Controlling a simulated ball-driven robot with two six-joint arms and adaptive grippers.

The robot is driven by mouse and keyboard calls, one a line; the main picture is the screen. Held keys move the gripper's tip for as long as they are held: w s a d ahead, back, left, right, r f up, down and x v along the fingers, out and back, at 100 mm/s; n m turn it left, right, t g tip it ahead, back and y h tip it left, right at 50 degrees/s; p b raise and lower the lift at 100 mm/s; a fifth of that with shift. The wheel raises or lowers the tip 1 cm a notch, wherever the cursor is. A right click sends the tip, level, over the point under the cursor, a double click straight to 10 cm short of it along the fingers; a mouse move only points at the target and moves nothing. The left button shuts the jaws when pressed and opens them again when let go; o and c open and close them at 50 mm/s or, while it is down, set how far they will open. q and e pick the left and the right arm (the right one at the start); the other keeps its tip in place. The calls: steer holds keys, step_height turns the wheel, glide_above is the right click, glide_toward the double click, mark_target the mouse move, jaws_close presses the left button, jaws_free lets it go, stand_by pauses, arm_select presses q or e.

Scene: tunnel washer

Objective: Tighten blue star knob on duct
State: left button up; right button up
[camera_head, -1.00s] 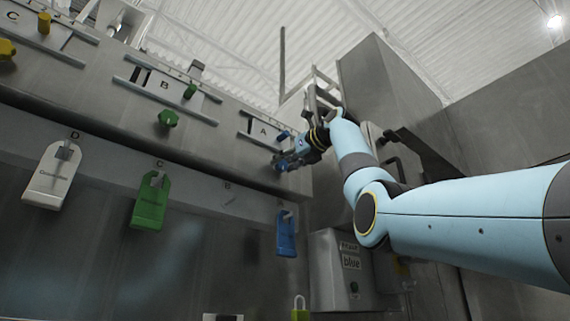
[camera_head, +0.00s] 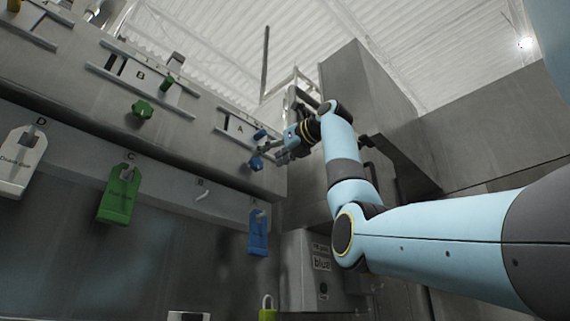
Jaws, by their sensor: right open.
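The blue star knob (camera_head: 256,163) sits on the grey duct panel below the slot plate marked A (camera_head: 235,125). A smaller blue handle (camera_head: 260,134) stands at the right end of that plate. My right gripper (camera_head: 268,152) is open beside the blue star knob, with its fingers pointing left at it. I cannot tell whether a finger touches the knob. My left gripper is not in view.
A green star knob (camera_head: 142,109) is under plate B. Blue (camera_head: 258,232), green (camera_head: 119,194) and white (camera_head: 22,160) tags hang below; hook B (camera_head: 203,190) is bare.

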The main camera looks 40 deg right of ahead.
steer(key=s, duration=0.7)
steer(key=shift+s+d, duration=0.15)
steer(key=shift+d, duration=0.1)
steer(key=shift+f, duration=0.1)
